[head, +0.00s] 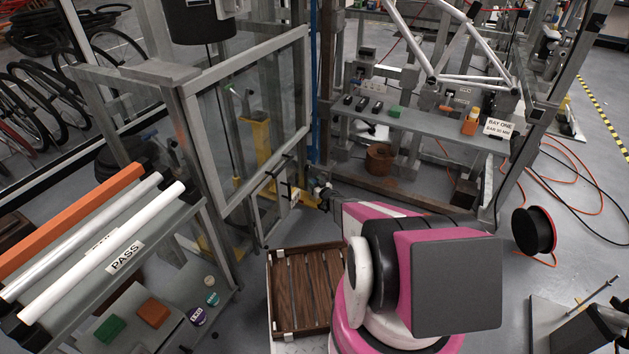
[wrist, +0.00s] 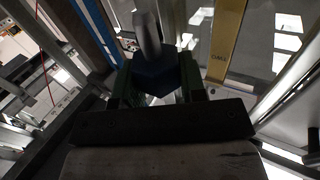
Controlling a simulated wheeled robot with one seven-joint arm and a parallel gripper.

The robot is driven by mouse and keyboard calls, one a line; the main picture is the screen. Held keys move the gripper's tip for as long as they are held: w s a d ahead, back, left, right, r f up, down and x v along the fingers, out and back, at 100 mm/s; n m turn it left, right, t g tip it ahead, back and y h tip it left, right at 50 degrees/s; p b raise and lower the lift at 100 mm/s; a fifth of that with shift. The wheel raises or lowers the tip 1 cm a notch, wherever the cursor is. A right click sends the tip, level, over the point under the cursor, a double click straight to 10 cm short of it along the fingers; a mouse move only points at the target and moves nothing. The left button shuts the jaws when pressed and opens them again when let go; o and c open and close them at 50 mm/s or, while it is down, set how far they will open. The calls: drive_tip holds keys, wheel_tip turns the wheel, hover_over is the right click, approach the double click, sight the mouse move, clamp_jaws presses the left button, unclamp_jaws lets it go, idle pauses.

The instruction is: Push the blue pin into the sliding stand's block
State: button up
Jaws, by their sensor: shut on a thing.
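My gripper (wrist: 157,88) is shut, its two dark green fingers on either side of a dark blue, faceted piece, which I take to be the blue pin (wrist: 156,73). A grey round shaft stands out from it, away from my gripper. In the head view my gripper (head: 323,192) is small and far off, at the end of my pink arm, beside a glazed metal frame; the pin cannot be made out there. A yellow stand (head: 262,150) is behind the glass. I cannot tell which part is the sliding stand's block.
A yellow upright (wrist: 225,38) and a blue strip (wrist: 95,22) flank the pin in the wrist view. A glazed frame (head: 250,122) stands left of my arm. A wooden slatted crate (head: 272,300) sits below. A grey shelf (head: 435,122) is at the back right.

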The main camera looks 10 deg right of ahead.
drive_tip(key=shift+f, duration=0.65)
drive_tip(key=shift+f, duration=0.8)
idle(1.0)
drive_tip(key=shift+r, duration=0.1)
drive_tip(key=shift+r, duration=0.4)
drive_tip(key=shift+f, duration=0.3)
idle(1.8)
drive_tip(key=shift+r, duration=0.3)
idle(2.7)
